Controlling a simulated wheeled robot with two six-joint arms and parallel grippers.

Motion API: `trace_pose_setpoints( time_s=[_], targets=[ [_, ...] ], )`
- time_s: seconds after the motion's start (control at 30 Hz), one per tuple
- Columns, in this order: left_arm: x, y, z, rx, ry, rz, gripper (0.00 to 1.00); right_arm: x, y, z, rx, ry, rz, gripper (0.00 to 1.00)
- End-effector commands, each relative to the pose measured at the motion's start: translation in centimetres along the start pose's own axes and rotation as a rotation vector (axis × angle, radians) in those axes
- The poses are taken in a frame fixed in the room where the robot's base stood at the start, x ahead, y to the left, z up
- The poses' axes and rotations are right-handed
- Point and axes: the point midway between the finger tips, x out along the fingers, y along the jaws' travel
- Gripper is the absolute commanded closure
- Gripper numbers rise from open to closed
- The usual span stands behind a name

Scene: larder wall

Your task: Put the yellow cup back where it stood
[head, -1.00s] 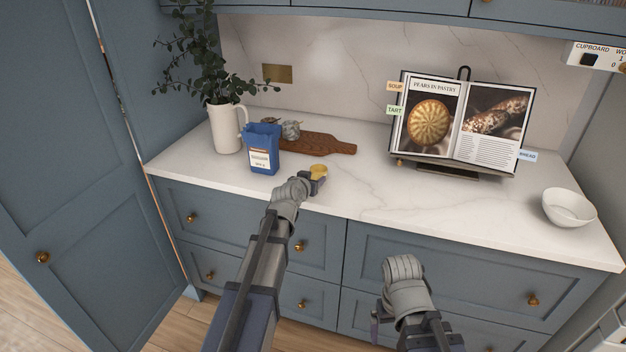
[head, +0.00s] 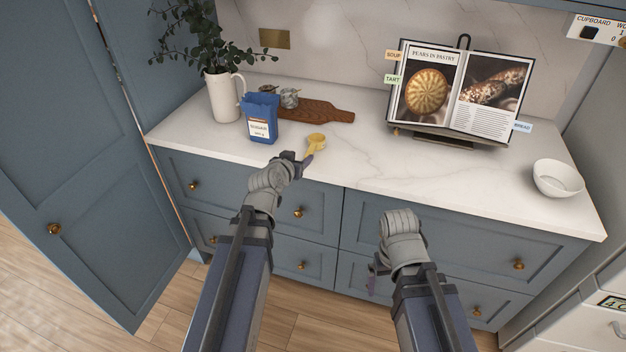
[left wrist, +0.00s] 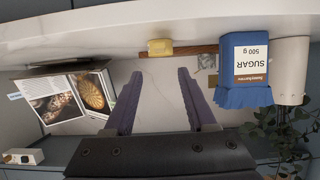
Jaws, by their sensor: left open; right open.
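The small yellow cup (head: 316,140) stands on the pale marble counter, in front of the wooden board and right of the blue sugar bag. It also shows in the left wrist view (left wrist: 160,47), beyond the fingertips and centred between them. My left gripper (head: 299,160) is open and empty at the counter's front edge, just short of the cup; in the left wrist view its two purple fingers (left wrist: 160,74) are spread with nothing between them. My right gripper (head: 372,280) hangs low in front of the drawers, mostly hidden by its wrist, and open.
The sugar bag (head: 261,118), white jug with plant (head: 224,97), glass jar (head: 289,98) and wooden board (head: 325,112) stand behind and left of the cup. A cookbook on a stand (head: 460,95) and a white bowl (head: 557,178) are right. The counter's middle is clear.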

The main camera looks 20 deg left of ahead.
Motion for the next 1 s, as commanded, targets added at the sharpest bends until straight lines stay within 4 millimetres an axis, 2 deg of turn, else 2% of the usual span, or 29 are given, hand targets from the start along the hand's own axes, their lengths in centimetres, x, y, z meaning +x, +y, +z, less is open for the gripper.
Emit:
trace_pose_setpoints(
  time_s=[0.07,0.17,0.27,0.33,0.4,0.5,0.6,0.73,0.83,1.0],
  targets=[
    [0.1,0.4,0.2,0.002,-0.009,0.008,0.43,0.0,0.0,0.0,0.0,0.0,0.0,0.0],
    [0.1,3.3,1.9,0.019,-0.087,0.064,0.43,0.0,0.0,0.0,0.0,0.0,0.0,0.0],
    [-0.9,9.0,6.0,0.059,-0.274,0.167,0.43,0.0,0.0,0.0,0.0,0.0,0.0,0.0],
    [-2.6,12.9,9.7,0.1,-0.446,0.226,0.43,0.0,0.0,0.0,0.0,0.0,0.0,0.0],
    [-5.0,15.8,13.2,0.145,-0.621,0.251,0.43,0.0,0.0,0.0,0.0,0.0,0.0,0.0],
    [-8.8,18.2,17.2,0.209,-0.846,0.238,0.43,0.0,0.0,0.0,0.0,0.0,0.0,0.0],
    [-12.4,19.0,19.8,0.265,-1.02,0.187,0.43,0.0,0.0,0.0,0.0,0.0,0.0,0.0],
    [-15.6,19.1,21.3,0.311,-1.156,0.115,0.43,0.0,0.0,0.0,0.0,0.0,0.0,0.0],
    [-16.7,19.1,21.7,0.327,-1.203,0.083,0.43,0.0,0.0,0.0,0.0,0.0,0.0,0.0],
    [-17.0,19.0,21.8,0.329,-1.217,0.073,0.43,0.0,0.0,0.0,0.0,0.0,0.0,0.0]
  ],
)
